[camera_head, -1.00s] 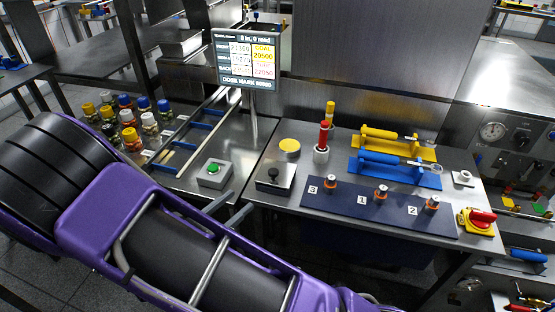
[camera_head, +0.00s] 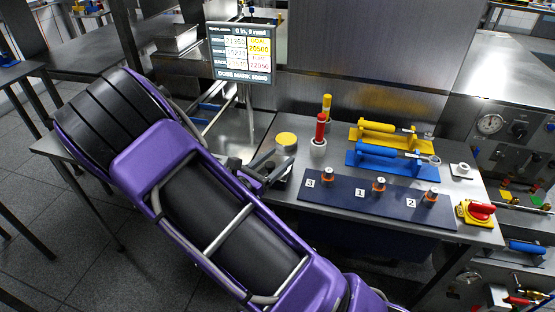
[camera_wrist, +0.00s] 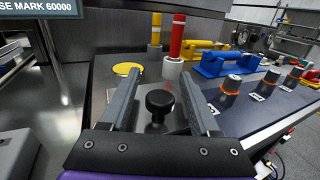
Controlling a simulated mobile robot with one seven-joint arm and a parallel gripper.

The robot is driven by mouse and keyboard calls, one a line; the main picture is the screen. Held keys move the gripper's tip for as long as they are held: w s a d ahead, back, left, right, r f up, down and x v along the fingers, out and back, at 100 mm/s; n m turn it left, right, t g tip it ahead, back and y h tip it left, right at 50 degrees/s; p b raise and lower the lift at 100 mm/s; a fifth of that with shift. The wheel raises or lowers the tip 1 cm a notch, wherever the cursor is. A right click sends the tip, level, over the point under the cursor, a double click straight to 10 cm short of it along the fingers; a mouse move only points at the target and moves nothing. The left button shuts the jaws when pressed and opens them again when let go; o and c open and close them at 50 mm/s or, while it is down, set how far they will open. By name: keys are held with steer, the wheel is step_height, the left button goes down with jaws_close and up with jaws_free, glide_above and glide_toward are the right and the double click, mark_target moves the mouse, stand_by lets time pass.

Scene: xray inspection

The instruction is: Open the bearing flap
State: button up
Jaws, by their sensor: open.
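A black round knob (camera_wrist: 160,102) stands on a metal plate (camera_wrist: 150,122) at the near left of the bench; the plate appears to be the bearing flap, lying flat. My gripper (camera_wrist: 160,80) is open, and in the wrist view its two fingers lie on either side of the knob without visible contact. In the head view my gripper (camera_head: 277,161) is over the plate and largely hides it. I cannot tell the exact height of the fingers relative to the knob.
A yellow disc (camera_head: 286,140) and a red post (camera_head: 320,127) stand just behind. A blue board (camera_head: 340,193) with numbered pegs lies to the right, with blue (camera_head: 385,161) and yellow fixtures beyond. A screen (camera_head: 243,53) stands at the back left.

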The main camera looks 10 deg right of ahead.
steer(key=shift+w+d, duration=0.15)
jaws_close()
stand_by(1.4)
